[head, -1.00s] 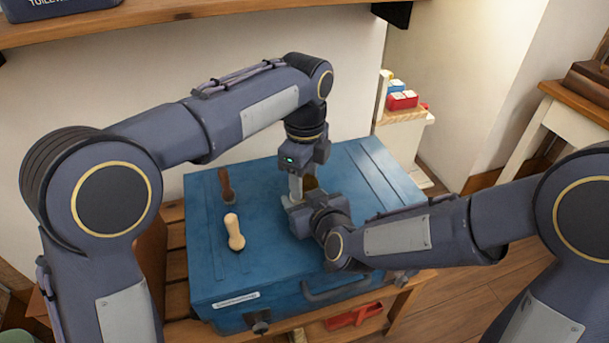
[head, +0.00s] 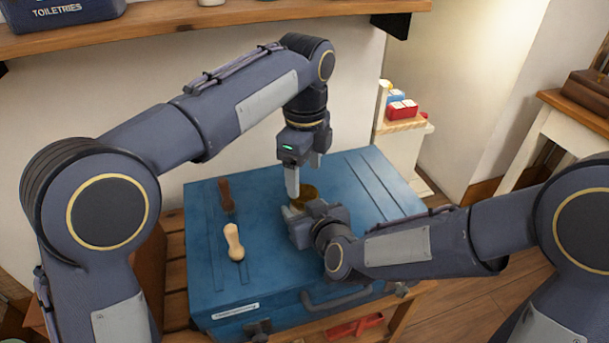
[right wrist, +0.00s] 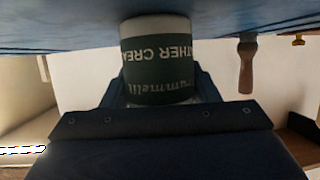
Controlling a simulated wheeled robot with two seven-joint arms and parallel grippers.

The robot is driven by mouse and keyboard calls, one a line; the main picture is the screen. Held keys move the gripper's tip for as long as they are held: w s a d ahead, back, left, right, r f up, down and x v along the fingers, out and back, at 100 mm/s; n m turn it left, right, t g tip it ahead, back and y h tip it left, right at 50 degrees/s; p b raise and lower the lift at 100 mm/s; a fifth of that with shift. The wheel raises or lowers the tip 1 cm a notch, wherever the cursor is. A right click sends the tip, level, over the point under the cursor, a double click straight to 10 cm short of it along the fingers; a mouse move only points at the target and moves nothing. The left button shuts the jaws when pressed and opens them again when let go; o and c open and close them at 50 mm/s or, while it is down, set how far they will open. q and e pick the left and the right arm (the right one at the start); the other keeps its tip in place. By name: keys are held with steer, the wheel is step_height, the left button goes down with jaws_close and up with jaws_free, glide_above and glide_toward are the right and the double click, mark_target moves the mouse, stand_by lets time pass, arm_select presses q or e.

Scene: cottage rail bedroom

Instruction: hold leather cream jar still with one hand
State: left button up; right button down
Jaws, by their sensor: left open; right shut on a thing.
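The leather cream jar (head: 306,192) stands on the blue case (head: 270,268), its brown-gold top showing in the head view. In the right wrist view the jar (right wrist: 157,60) has a dark green label with pale letters and appears upside down. My right gripper (head: 300,208) is shut on the jar from the near side, low by the case top. My left gripper (head: 304,180) points down just above the jar, open, with its fingers apart and nothing seen between them. Part of the jar's side is hidden behind the right gripper in the head view.
A wooden shelf (head: 220,25) with a toiletries box (head: 60,14) hangs above. The case top's right side is mostly clear.

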steer(key=shift+c, duration=2.2)
jaws_free()
